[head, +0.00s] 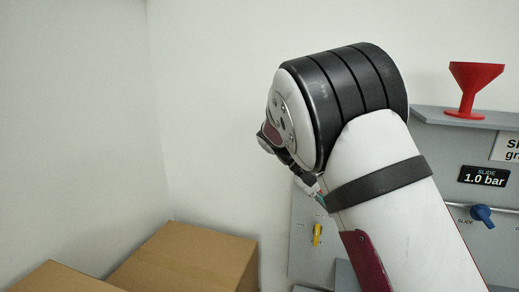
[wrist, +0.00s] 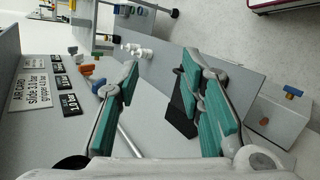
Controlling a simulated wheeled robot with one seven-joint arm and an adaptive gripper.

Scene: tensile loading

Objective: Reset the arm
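My gripper (wrist: 162,90) shows in the wrist view with its teal finger pads spread wide apart. Nothing is held between the pads. A dark flat piece (wrist: 180,108) shows beyond the right finger, partly hidden by it; I cannot tell what it is. In the head view my raised, bent arm fills the middle and right, and my gripper is mostly hidden behind it.
A grey panel (head: 445,155) with labels and a blue valve (head: 482,215) stands at right in the head view. A red funnel (head: 474,88) stands on its top ledge. Cardboard boxes (head: 190,258) are at lower left. White wall lies behind.

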